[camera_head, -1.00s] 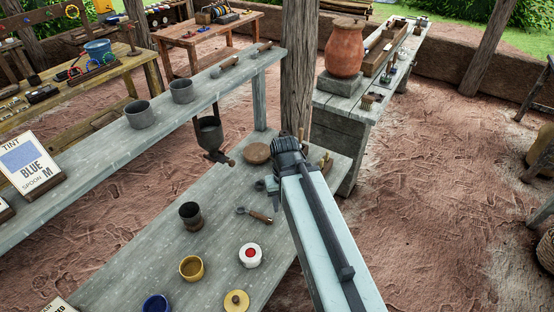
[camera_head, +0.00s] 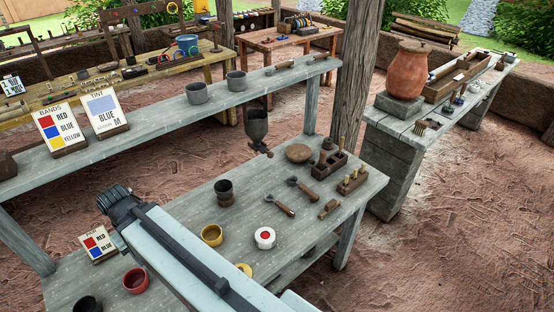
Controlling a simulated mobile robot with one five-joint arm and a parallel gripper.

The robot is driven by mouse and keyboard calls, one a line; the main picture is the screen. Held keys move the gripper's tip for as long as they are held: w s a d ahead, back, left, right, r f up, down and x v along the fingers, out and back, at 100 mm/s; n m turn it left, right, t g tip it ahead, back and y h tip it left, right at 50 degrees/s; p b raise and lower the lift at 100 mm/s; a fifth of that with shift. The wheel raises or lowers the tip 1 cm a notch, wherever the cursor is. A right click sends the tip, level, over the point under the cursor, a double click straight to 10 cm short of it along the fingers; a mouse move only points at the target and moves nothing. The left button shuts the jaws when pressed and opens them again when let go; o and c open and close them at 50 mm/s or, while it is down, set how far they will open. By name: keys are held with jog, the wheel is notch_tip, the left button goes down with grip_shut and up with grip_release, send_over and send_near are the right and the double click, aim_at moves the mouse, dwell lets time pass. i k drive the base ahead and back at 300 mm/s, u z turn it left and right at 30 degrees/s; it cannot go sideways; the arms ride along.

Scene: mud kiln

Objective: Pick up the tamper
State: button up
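I cannot single out the tamper with certainty. A small dark piece with a rounded top (camera_head: 327,143) stands at the back of a dark wooden holder (camera_head: 328,166) on the lower grey table (camera_head: 185,219) and may be it. A second holder (camera_head: 351,183) with upright wooden-handled tools stands beside it. My gripper's end (camera_head: 115,203) is over the left part of this table, well left of the holders. Its fingers are hidden behind my arm, so I cannot see whether they are open or hold anything.
A dark cup (camera_head: 224,191), two wooden-handled scoops (camera_head: 280,205) (camera_head: 304,187), a yellow pot (camera_head: 212,235) and a white pot (camera_head: 264,238) stand between my arm and the holders. A raised grey shelf (camera_head: 150,121) with a hanging funnel (camera_head: 257,127) runs behind. A wooden post (camera_head: 349,85) stands behind the table.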

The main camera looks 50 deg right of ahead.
aim_at(321, 164)
jog(key=u, duration=1)
jog(key=k, duration=1.85)
jog(key=z, duration=0.9)
jog(key=i, duration=1.5)
jog(key=u, duration=0.1)
